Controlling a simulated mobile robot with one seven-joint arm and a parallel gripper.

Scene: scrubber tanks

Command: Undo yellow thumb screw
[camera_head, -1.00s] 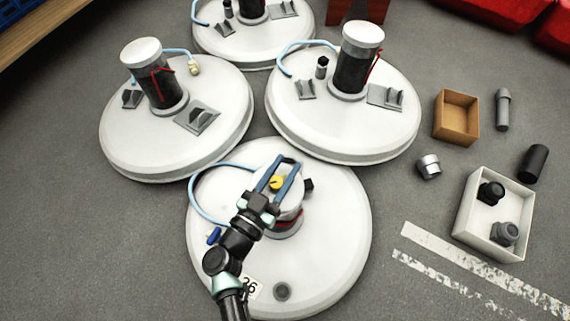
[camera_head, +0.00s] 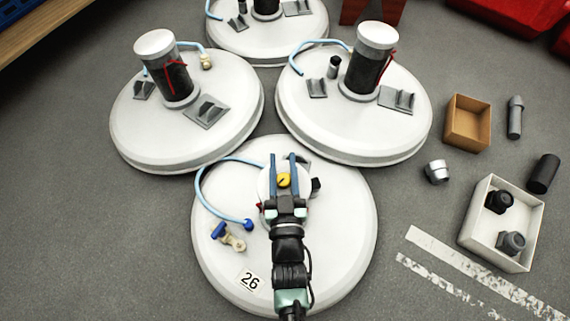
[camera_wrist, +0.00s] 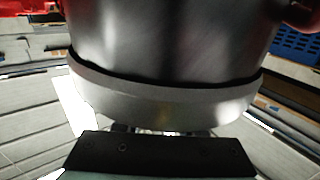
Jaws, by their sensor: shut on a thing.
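The yellow thumb screw (camera_head: 284,181) sits on the round pale top of the canister on the nearest white tank lid (camera_head: 345,245). My gripper (camera_head: 284,168) is over that top, with one blue finger on each side of the screw, shut on it. The exact contact is too small to make out. The wrist view shows the canister's metal side (camera_wrist: 165,45) and pale rim (camera_wrist: 165,102) close up, right by the gripper's dark bar. The screw is not clearly visible there. My arm covers the canister's near side.
A light-blue hose (camera_head: 205,180) curves left of the canister; a blue-handled valve (camera_head: 228,236) is by its end. Other lids with canisters (camera_head: 168,72) (camera_head: 371,60) stand behind. A white box (camera_head: 480,205), a brown box (camera_head: 455,125) and loose parts lie right. Floor at far left is clear.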

